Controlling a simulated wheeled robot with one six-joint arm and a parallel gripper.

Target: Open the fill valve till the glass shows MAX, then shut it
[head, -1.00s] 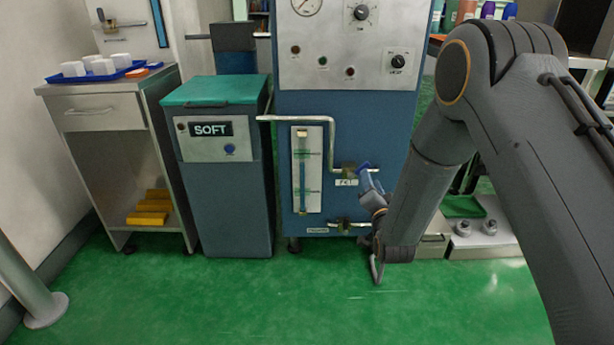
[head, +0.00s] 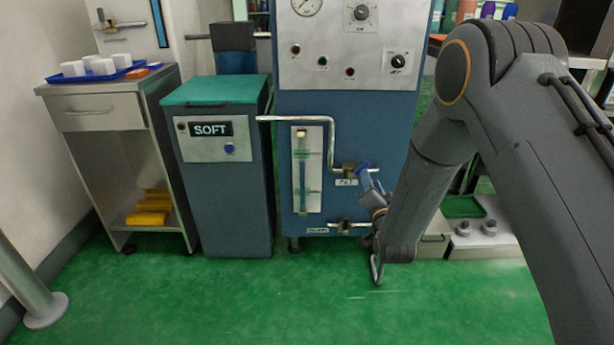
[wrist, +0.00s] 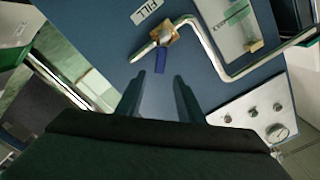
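The fill valve (head: 349,170) sits on a bent steel pipe on the blue machine, above a small label. Its blue handle (wrist: 160,61) stands at an angle to the pipe in the wrist view; it also shows in the head view (head: 363,167). My gripper (wrist: 158,84) is open, its two fingers either side of and just short of the handle, not visibly gripping it. The sight glass (head: 302,172) is a vertical tube on a pale plate with green upper and lower marks. Its exact liquid level is too small to tell.
A second valve (head: 345,225) sits lower on the machine, below and left of my gripper. A SOFT cabinet (head: 223,185) stands left of the machine, and a steel side table (head: 98,115) with a blue tray (head: 98,75) stands further left. The green floor in front is clear.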

